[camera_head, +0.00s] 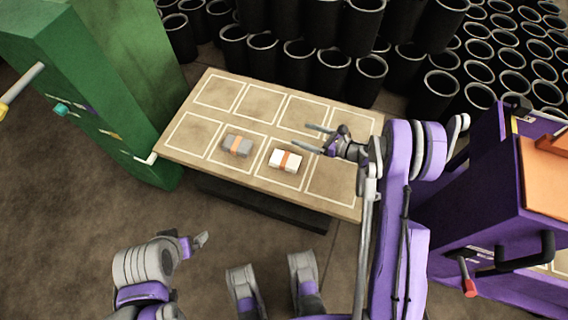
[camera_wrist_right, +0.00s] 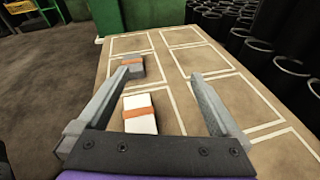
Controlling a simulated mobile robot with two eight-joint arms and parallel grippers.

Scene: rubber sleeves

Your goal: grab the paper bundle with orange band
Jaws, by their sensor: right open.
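A white paper bundle (camera_head: 285,160) with an orange band lies on the wooden table (camera_head: 205,158), in a front-row square. A grey block (camera_head: 238,145), also with an orange band, lies in the square to its left. My right gripper (camera_head: 300,136) is open and empty above the table, over the squares just behind the white bundle. In the right wrist view the white bundle (camera_wrist_right: 140,115) shows near the gripper's base, and the grey block (camera_wrist_right: 133,68) is near the left fingertip. My left gripper (camera_head: 198,241) is low at the left, away from the table; its jaws are unclear.
White outlines divide the tabletop into squares; the others in view look empty. A green cabinet (camera_head: 95,80) stands against the table's left end. Stacked black tubes (camera_head: 325,70) are behind the table. A purple unit (camera_head: 480,185) with an orange top stands at the right.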

